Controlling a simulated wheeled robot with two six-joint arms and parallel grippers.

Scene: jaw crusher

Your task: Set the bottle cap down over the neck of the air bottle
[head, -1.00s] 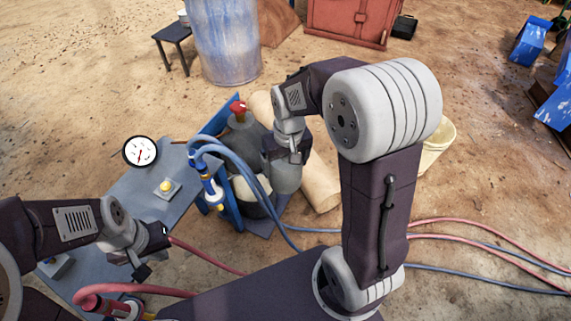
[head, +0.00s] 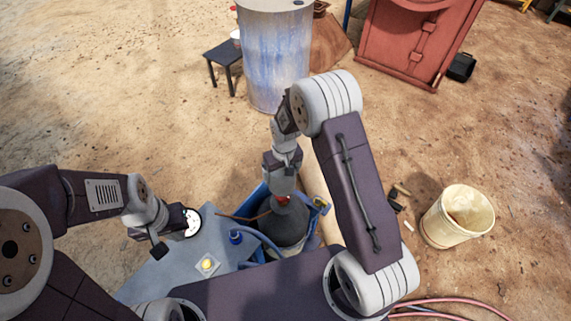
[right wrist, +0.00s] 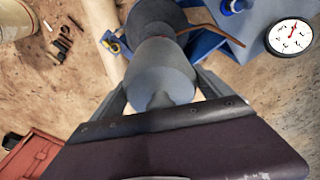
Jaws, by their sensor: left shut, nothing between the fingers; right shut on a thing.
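The grey bottle cap (head: 281,183) hangs below my right gripper (head: 281,168), which is shut on it. In the right wrist view the cap (right wrist: 160,75) sits between the two fingers. The dark grey air bottle (head: 287,228) stands beneath it, with red showing at its neck just under the cap. The cap looks lined up over the neck, but the height between them is hard to tell. In the right wrist view the cap hides the neck and only part of the bottle (right wrist: 155,14) shows. My left gripper (head: 157,247) is shut and empty by the gauge.
A grey table (head: 215,235) with a round gauge (head: 193,222) and a yellow button (head: 207,263) is left of the bottle. A blue frame surrounds the bottle, with hoses close by. A tan cylinder lies right of it. A cream bucket (head: 457,216) stands farther right.

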